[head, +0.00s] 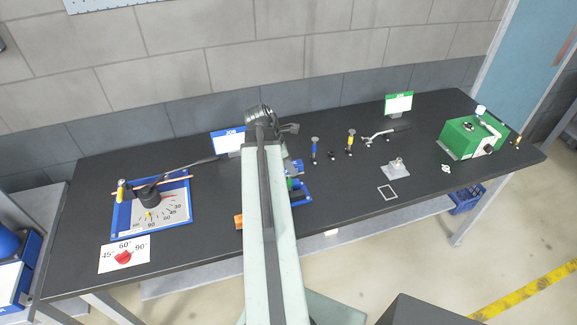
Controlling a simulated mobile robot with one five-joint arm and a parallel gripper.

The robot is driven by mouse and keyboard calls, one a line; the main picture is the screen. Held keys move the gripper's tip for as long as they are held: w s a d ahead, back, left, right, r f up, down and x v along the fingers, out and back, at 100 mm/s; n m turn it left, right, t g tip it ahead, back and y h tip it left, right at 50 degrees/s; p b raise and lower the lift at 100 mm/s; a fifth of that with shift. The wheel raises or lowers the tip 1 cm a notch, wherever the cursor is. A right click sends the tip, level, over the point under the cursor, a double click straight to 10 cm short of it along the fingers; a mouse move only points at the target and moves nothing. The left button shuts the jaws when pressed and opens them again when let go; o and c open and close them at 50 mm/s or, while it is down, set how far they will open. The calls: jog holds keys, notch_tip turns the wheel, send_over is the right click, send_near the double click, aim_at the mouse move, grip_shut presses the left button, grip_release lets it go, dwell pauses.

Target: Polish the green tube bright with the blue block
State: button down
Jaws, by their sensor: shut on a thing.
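My arm reaches over the bench in the middle of the head view and covers much of the work spot. My gripper's fingers are hidden behind it. A blue fixture (302,193) shows just right of my arm, with a small green piece (290,184) at its left edge. This may be part of the green tube, but most of it is hidden. A smaller blue piece (298,166) shows just above; I cannot tell whether it is the blue block or part of the fixture. Contact between block and tube cannot be seen.
A blue bending board (125,222) with a dial lies left, near an angle card (112,258). An orange piece (238,221) sits by my arm. Blue (314,143) and yellow (351,135) handled tools stand right of centre. A green machine (463,142) stands far right.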

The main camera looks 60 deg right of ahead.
jog(key=shift+s+d+f, duration=0.2)
jog(key=shift+s+d, duration=0.7)
jog(key=shift+s, duration=0.1)
jog(key=shift+w+a+r, duration=0.15)
jog(key=shift+w+a, duration=0.85)
jog(key=shift+w, duration=0.15)
jog(key=shift+w+a+f, duration=0.2)
jog(key=shift+w+a, duration=0.85)
jog(key=shift+a, duration=0.05)
jog(key=shift+s+d+r, duration=0.15)
jog(key=shift+s+d, duration=0.95)
